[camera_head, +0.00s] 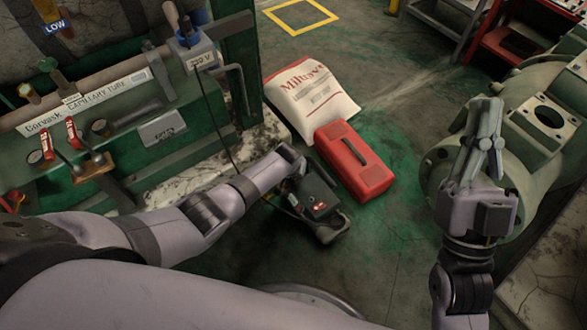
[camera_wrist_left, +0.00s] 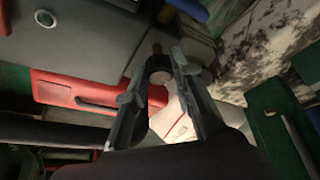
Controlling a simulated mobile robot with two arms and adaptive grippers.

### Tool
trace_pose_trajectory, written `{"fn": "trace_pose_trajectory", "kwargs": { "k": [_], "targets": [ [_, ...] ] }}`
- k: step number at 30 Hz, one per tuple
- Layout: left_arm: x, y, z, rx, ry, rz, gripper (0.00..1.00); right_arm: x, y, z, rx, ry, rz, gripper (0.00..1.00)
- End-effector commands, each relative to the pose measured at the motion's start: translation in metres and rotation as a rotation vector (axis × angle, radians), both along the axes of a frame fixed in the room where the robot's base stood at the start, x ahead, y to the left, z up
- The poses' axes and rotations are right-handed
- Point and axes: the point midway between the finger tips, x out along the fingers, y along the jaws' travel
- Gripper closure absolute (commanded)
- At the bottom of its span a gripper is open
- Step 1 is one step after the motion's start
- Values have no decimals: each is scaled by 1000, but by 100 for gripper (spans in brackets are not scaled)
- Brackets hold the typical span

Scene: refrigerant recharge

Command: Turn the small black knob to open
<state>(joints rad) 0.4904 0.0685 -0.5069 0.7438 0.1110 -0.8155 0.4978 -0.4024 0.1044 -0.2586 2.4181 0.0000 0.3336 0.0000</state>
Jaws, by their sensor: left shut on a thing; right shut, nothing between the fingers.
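The small black knob (camera_wrist_left: 159,72) sits on a short brass-coloured stem, between the fingers of my left gripper (camera_wrist_left: 156,82) in the left wrist view. The fingers are closed on it. The grey surface of a unit (camera_wrist_left: 85,35) lies behind the knob. In the head view my left arm reaches down to a dark box with red marks (camera_head: 318,195), and neither the left fingertips nor the knob can be made out there. My right gripper (camera_head: 490,122) is shut and empty, pointing up at the right.
A red toolbox (camera_head: 362,172) and a white bag (camera_head: 310,97) lie on the floor beyond my left arm. A green bench with red-handled valves (camera_head: 73,132) stands at the left. A large pale green machine (camera_head: 540,130) stands at the right.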

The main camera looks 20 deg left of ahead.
Motion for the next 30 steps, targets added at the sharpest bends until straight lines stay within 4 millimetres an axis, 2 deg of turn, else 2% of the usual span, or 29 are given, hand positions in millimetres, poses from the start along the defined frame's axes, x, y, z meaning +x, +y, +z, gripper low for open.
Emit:
{"fn": "trace_pose_trajectory", "kwargs": {
  "k": [4,12,30],
  "targets": [
    [-1,-3,0,-2,3,99,100,7,1,-7,-17,56,-3,100],
    [0,-3,0,-3,1,216,100,10,1,-10,-22,76,-4,100],
    [1,-2,0,-2,0,256,100,10,1,-11,-23,79,-4,100]
  ]
}}
